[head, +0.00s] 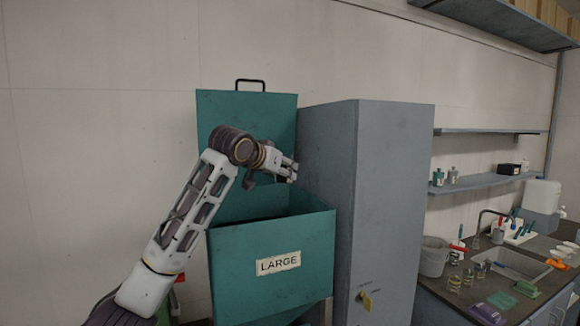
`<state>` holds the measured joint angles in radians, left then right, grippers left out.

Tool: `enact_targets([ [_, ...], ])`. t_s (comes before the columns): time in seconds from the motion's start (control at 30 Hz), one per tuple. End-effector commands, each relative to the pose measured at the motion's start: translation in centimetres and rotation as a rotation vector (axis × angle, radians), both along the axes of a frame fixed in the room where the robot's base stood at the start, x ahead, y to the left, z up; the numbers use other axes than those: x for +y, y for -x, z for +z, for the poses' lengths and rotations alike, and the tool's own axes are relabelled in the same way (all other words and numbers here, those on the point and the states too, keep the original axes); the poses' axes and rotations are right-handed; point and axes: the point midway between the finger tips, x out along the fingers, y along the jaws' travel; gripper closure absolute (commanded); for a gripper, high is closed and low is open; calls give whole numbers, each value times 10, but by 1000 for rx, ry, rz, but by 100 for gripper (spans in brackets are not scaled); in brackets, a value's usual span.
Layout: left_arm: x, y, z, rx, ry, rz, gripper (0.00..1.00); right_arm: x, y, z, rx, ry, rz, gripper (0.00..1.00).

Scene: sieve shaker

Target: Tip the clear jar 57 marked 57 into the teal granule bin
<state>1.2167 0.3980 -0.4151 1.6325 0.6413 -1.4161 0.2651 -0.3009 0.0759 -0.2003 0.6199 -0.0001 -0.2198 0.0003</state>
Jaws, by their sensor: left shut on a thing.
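The teal granule bin (268,241) stands in the middle of the head view, with a "LARGE" label on its front. Its lid (262,108) is up, with a black handle on top, and the bin is open. My left gripper (291,170) is above the bin's opening, near its right side, and points to the right. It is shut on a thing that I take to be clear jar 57. The jar can hardly be made out between the fingers, and its number, tilt and contents cannot be read. The bin's inside is mostly hidden. My right gripper is out of view.
A tall grey cabinet (388,200) stands close against the bin's right side, near my left gripper. Further right, a dark bench holds a grey bucket (434,257), several small jars and a tray (516,265). Wall shelves hang above it. The wall left of the bin is bare.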

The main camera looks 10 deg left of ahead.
Motion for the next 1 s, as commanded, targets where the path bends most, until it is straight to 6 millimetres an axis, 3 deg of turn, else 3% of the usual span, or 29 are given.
enact_targets([
  [0.3, 8, 3, -10, -3, -2, 100, 85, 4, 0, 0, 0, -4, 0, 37],
  [1.0, 6, 2, -15, -6, 33, 108, 85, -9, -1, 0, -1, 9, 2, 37],
])
